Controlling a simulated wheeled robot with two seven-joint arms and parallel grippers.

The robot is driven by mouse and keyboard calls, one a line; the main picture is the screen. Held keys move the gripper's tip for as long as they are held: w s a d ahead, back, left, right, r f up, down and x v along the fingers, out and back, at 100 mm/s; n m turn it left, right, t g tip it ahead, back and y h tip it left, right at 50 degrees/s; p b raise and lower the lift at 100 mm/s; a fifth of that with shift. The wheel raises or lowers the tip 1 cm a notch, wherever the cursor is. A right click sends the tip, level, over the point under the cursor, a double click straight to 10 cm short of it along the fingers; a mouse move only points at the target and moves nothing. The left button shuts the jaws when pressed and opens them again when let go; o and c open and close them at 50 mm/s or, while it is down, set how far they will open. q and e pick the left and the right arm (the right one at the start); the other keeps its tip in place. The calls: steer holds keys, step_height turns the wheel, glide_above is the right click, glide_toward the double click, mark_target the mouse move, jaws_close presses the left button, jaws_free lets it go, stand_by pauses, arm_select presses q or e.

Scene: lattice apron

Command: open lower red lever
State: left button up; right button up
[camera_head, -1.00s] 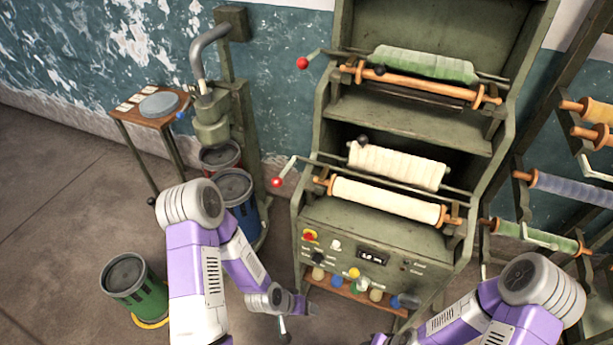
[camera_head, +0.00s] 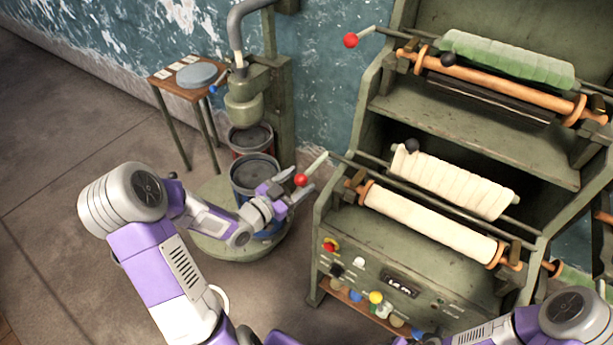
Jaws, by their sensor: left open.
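The lower red lever (camera_head: 301,180) is a red ball on a pale rod that slopes up and right to the left side of the green machine (camera_head: 340,225). My left gripper (camera_head: 296,188) is open at the red ball, with its fingers close around it. I cannot tell whether the fingers touch it. The upper red lever (camera_head: 350,40) sticks out from the higher shelf. My right arm (camera_head: 530,325) shows at the lower right, but its gripper is out of view.
Buckets (camera_head: 255,172) stand on a round base just behind my left gripper. A small wooden table (camera_head: 170,88) is at the back left. The machine bears a cream roll (camera_head: 430,222) and a green roll (camera_head: 505,58). The floor at left is clear.

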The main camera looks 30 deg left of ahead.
mark_target(306, 175)
arm_select(q)
steer(key=shift+x, duration=1.7)
steer(key=shift+c, duration=0.3)
jaws_close()
